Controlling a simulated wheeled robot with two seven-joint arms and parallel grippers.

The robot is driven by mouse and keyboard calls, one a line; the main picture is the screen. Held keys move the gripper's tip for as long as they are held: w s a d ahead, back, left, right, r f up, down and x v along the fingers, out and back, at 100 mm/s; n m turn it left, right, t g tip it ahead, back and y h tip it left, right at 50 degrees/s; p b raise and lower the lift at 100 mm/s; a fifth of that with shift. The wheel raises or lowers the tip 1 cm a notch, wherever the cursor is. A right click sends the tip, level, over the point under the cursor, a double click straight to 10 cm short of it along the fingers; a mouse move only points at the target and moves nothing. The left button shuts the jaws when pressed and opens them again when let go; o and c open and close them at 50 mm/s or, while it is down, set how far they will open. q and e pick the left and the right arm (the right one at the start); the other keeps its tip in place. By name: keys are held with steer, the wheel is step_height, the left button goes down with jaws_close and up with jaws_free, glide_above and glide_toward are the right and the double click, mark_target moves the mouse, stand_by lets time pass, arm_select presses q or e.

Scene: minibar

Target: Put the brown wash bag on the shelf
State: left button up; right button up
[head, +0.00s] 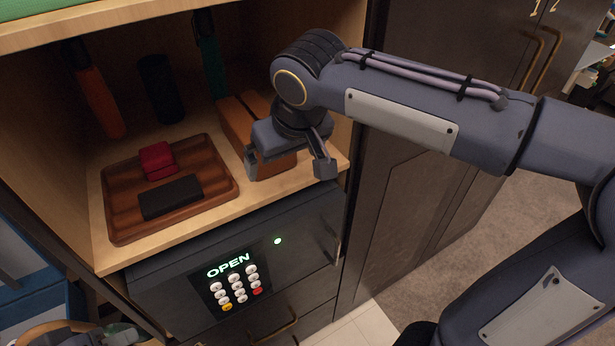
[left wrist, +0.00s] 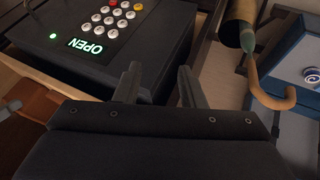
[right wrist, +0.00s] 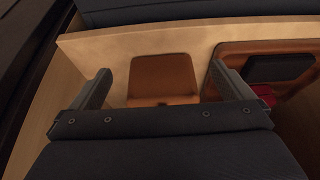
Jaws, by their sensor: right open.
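The brown wash bag (head: 238,122) appears to be the boxy brown item on the wooden shelf, right of the tray. My right gripper (head: 288,166) is open over its near end, with the fingers spread apart and partly covering it. In the right wrist view the bag (right wrist: 163,76) lies between and beyond the two fingers, on the pale wood of the shelf (right wrist: 205,38). I cannot tell whether the fingers touch it.
A wooden tray (head: 118,222) on the shelf holds a red item (head: 157,160) and a black item (head: 170,197). Orange, black and green items stand or hang behind. Below is a dark safe (head: 305,232) reading OPEN. A dark cabinet (head: 410,195) stands at right.

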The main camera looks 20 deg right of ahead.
steer(key=s+d+f+m+y, duration=0.1)
steer(key=s+d+f, duration=0.2)
steer(key=s, duration=0.3)
steer(key=s+d+f+m+y, duration=0.1)
steer(key=s+d+f, duration=0.1)
steer(key=s+f, duration=0.2)
steer(key=s+d+f+m+t+y, duration=0.1)
steer(key=s+d+f+m, duration=0.1)
steer(key=s, duration=0.5)
step_height(320, 180, down, 2)
steer(key=shift+s+d+f, duration=0.1)
steer(key=shift+s+d, duration=0.25)
steer(key=shift+d, duration=0.45)
